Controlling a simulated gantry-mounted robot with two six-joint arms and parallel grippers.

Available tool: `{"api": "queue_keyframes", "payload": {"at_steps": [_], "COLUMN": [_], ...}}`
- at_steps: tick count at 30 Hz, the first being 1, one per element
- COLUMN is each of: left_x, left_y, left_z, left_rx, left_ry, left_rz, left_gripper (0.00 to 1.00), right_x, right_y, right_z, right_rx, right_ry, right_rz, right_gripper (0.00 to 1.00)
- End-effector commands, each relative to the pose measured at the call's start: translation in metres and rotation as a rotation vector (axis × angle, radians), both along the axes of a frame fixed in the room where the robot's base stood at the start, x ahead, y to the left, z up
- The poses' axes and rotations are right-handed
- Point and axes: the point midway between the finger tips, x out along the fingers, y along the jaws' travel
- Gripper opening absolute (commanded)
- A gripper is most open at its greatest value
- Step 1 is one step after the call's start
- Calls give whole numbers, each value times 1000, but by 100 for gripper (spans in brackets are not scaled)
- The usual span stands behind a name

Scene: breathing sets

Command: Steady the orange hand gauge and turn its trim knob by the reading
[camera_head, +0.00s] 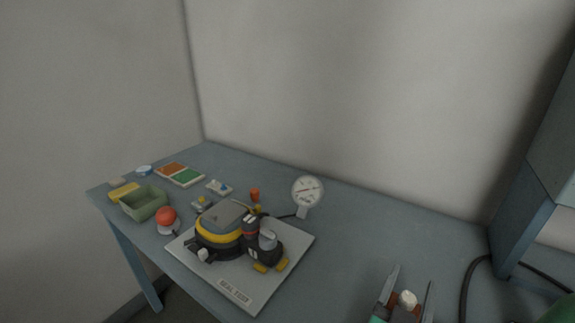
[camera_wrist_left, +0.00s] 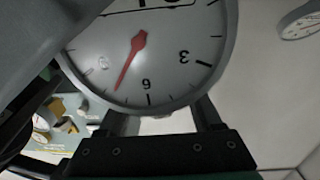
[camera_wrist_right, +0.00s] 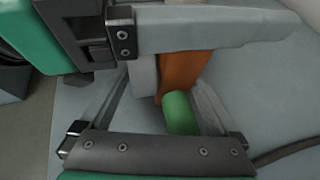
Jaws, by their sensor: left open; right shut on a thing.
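The orange hand gauge (camera_wrist_right: 180,72) shows its orange body in the right wrist view, with a green cylinder (camera_wrist_right: 180,113) beside it. Its round white dial (camera_wrist_left: 165,55) fills much of the left wrist view. The red needle (camera_wrist_left: 130,60) points between the 6 and the blurred numeral to its left. My left gripper (camera_head: 413,275) is open, its fingers either side of a pale round part (camera_head: 407,300); the dial hides its fingertips in the left wrist view. My right gripper (camera_wrist_right: 161,85) is shut on the gauge's body. I cannot tell which part is the trim knob.
A yellow and black breathing set (camera_head: 225,228) lies on a pale board (camera_head: 245,293). A standing white gauge (camera_head: 307,190) is behind it. A green bin (camera_head: 143,203) and a red ball-shaped piece (camera_head: 166,215) are farther left. A dark cable (camera_head: 470,280) runs at right.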

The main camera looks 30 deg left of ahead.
Motion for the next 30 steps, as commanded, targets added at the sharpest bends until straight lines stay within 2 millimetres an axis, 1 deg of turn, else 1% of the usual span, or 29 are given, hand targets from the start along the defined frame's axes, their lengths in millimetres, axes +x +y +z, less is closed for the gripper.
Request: {"api": "queue_keyframes", "payload": {"at_steps": [8, 9, 24, 30], "left_x": [-1, -5, -121, -111], "left_y": [-4, -4, 26, 44], "left_z": [1, 1, 0, 47], "left_rx": [-3, -2, -1, -28], "left_ry": [-5, -7, -4, -100], "left_rz": [-195, -213, -211, -182], "left_gripper": [66, 66, 66, 66], "right_x": [0, 0, 0, 0], "right_y": [0, 0, 0, 0], "right_z": [0, 0, 1, 0], "right_rx": [1, 1, 1, 1], "right_ry": [0, 0, 0, 0], "right_rz": [0, 0, 0, 0], "right_gripper": [65, 65, 65, 65]}}
